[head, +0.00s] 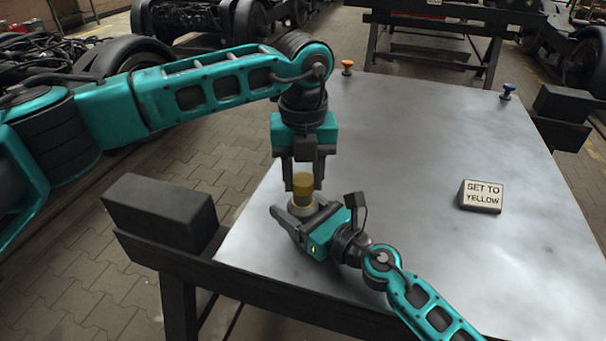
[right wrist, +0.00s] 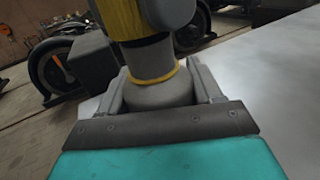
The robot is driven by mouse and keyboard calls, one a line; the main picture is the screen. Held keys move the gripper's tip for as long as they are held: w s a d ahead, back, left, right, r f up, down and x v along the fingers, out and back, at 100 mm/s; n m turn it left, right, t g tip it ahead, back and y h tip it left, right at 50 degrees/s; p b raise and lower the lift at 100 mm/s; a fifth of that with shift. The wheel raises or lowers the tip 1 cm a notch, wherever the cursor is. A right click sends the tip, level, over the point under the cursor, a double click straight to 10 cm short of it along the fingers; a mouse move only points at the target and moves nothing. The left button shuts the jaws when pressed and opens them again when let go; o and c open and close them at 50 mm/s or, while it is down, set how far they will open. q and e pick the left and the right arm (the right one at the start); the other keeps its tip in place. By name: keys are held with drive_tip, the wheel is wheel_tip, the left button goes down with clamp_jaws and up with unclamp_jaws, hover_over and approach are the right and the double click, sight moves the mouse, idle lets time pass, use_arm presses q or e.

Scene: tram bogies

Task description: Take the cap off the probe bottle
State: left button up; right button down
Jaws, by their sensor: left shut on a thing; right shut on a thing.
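The probe bottle (head: 299,208) stands near the table's left front edge, with a grey body and a yellow cap (head: 303,184) on top. My right gripper (head: 296,211) is shut around the bottle's body from the front right. In the right wrist view the grey bottle (right wrist: 160,92) with a thin yellow ring sits between my fingers. My left gripper (head: 303,176) points down from above and is shut on the yellow cap. In the right wrist view a grey left finger covers part of the cap (right wrist: 122,18).
A sign reading "SET TO YELLOW" (head: 482,196) stands on the right of the metal table (head: 420,260). An orange knob-like piece (head: 347,67) and a blue one (head: 507,91) are at the far edge. The table's middle is clear. A dark block (head: 160,215) lies beyond the left edge.

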sight(303, 179)
use_arm(q)
drive_tip(key=shift+r, duration=0.1)
drive_tip(key=shift+r, duration=1.9)
use_arm(e)
drive_tip(key=shift+c, duration=0.6)
unclamp_jaws()
drive_tip(key=shift+s+d, duration=0.1)
